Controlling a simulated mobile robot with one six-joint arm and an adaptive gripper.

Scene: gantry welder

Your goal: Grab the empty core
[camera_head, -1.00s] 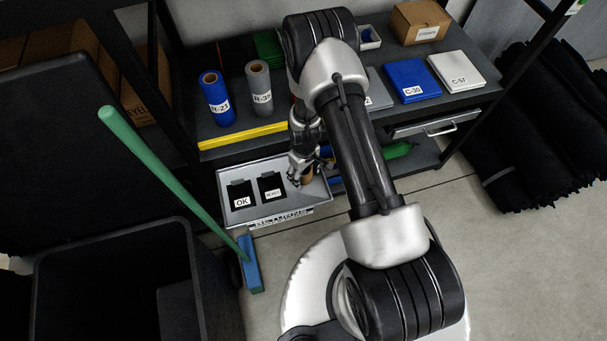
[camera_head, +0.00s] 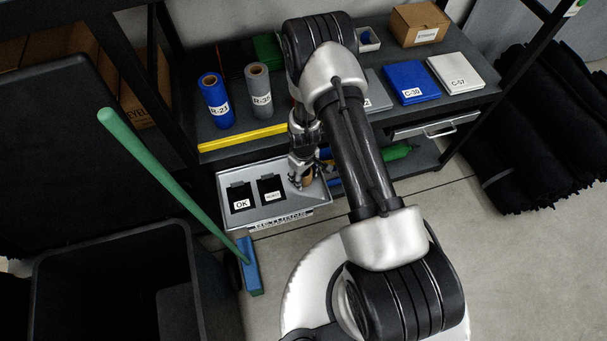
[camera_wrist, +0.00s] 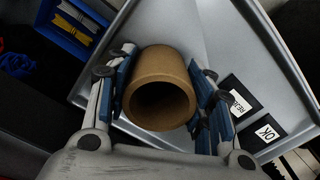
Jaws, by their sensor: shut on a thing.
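The empty core (camera_wrist: 160,86) is a hollow brown cardboard tube. In the wrist view it sits between the two blue-padded fingers of my gripper (camera_wrist: 163,88), which is shut on it from both sides. Its open end faces the wrist camera. In the head view my gripper (camera_head: 301,178) is at the right end of the grey returns tray (camera_head: 255,216). Only a small brown part of the core (camera_head: 308,180) shows there, behind the fingers. The core is over or in the tray; I cannot tell whether it touches the bottom.
Two black pieces labelled OK (camera_head: 242,196) and a second label (camera_head: 270,190) lie in the tray's left part. A blue roll (camera_head: 214,101) and a grey roll (camera_head: 258,90) stand on the shelf above. A green-handled broom (camera_head: 170,178) leans at left, by a dark bin (camera_head: 115,255).

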